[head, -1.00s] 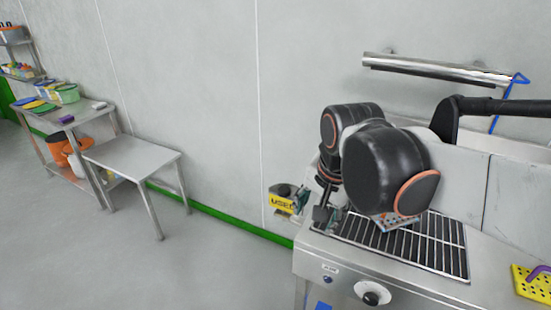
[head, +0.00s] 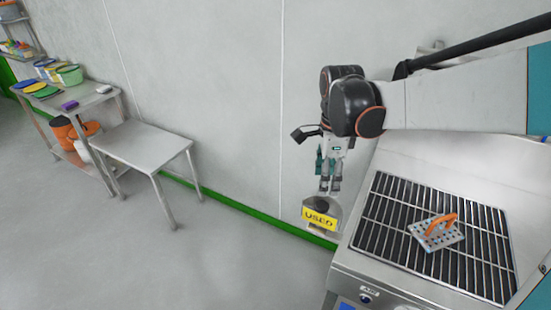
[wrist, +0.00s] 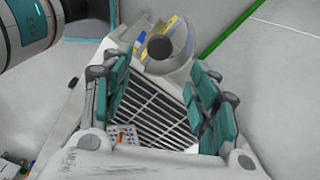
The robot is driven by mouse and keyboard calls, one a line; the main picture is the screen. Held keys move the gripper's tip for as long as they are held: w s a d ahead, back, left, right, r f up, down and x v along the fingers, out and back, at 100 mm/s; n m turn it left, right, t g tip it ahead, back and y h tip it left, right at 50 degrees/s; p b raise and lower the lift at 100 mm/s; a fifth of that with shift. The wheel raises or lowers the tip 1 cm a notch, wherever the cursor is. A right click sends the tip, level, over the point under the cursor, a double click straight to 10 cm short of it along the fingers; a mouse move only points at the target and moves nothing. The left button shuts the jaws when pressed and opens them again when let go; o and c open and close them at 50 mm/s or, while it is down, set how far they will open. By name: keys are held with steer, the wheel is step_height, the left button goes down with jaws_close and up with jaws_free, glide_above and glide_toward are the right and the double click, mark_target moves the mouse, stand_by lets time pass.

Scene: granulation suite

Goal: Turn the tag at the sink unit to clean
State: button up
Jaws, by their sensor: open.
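The tag (head: 320,219) at the sink unit (head: 352,262) is a yellow plate reading "USED", below a grey rounded disc, at the unit's left side by the wall. My gripper (head: 330,187) points down just above the tag in the head view. In the wrist view, my gripper (wrist: 160,72) has its teal fingers wide apart with nothing held between them. The disc with a dark round knob (wrist: 160,47) and a strip of the yellow tag (wrist: 170,24) show beyond the fingertips. I cannot tell whether the fingers touch the tag.
A black slatted grate (head: 395,225) covers the sink unit top. A perforated tool with an orange handle (head: 437,232) lies on it. A low steel table (head: 143,143) and a bench with coloured lids (head: 50,92) stand left along the wall. The floor between is clear.

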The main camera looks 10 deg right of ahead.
mark_target(322, 205)
step_height(322, 205, down, 9)
steer(key=b, duration=0.2)
steer(key=shift+b, duration=0.4)
steer(key=c, duration=1.1)
